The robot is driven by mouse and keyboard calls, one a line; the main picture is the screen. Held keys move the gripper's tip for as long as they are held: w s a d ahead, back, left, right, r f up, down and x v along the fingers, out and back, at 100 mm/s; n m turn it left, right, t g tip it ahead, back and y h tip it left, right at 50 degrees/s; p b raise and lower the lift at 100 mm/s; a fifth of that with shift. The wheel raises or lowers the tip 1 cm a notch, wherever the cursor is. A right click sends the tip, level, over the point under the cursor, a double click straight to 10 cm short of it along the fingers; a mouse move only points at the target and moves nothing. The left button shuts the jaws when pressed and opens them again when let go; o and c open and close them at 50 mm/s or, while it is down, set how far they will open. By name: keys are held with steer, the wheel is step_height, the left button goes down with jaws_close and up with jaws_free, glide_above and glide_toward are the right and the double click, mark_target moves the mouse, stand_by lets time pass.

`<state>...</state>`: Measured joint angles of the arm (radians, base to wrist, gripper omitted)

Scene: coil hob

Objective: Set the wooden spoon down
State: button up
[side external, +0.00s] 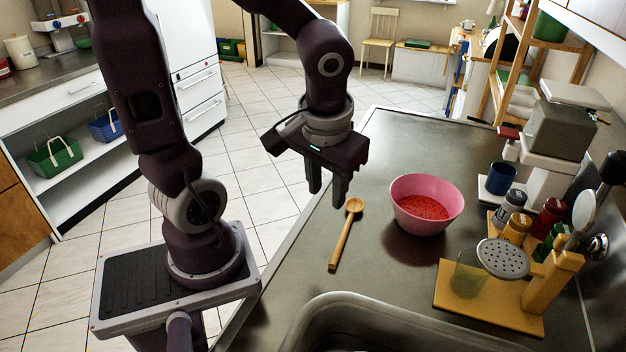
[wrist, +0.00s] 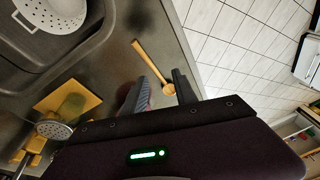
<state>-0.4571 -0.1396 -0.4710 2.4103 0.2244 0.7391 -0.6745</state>
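The wooden spoon (side external: 343,238) lies on the grey metal counter near its left edge, its bowl end toward the back and its handle toward the sink. My gripper (side external: 327,198) is open and empty, above the counter edge just left of the spoon's bowl end. The two fingers point down, with a clear gap between them. In the wrist view the spoon (wrist: 151,62) shows beyond the fingertips of my gripper (wrist: 160,77), with its bowl seen between the fingers. No finger appears to touch it.
A pink bowl (side external: 408,190) with red contents stands right of the spoon. A wooden stand (side external: 505,318) with a perforated ladle, and several spice jars, are further right. The sink (side external: 330,305) is in front. The counter (side external: 395,140) behind the bowl is clear.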

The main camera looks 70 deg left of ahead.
steer(key=shift+o, duration=0.6)
steer(key=s+d+r+m+t+h, duration=0.2)
steer(key=s+d+r+m+t, duration=0.1)
steer(key=r, duration=0.5)
steer(key=s+m+t, duration=0.1)
steer(key=s+m, duration=0.1)
steer(key=s, duration=0.1)
steer(key=shift+s+d+m, duration=0.2)
steer(key=shift+d+m, duration=0.2)
steer(key=shift+r, duration=0.1)
steer(key=m+g, duration=0.5)
steer(key=m, duration=2.1)
glide_above(349, 222)
steer(key=f, duration=1.4)
steer(key=shift+w+f, duration=0.3)
steer(key=shift+f, duration=0.05)
steer(key=f, duration=0.6)
steer(key=shift+s+f, duration=0.2)
steer(key=shift+s, duration=0.2)
steer(key=shift+f, duration=0.3)
jaws_close()
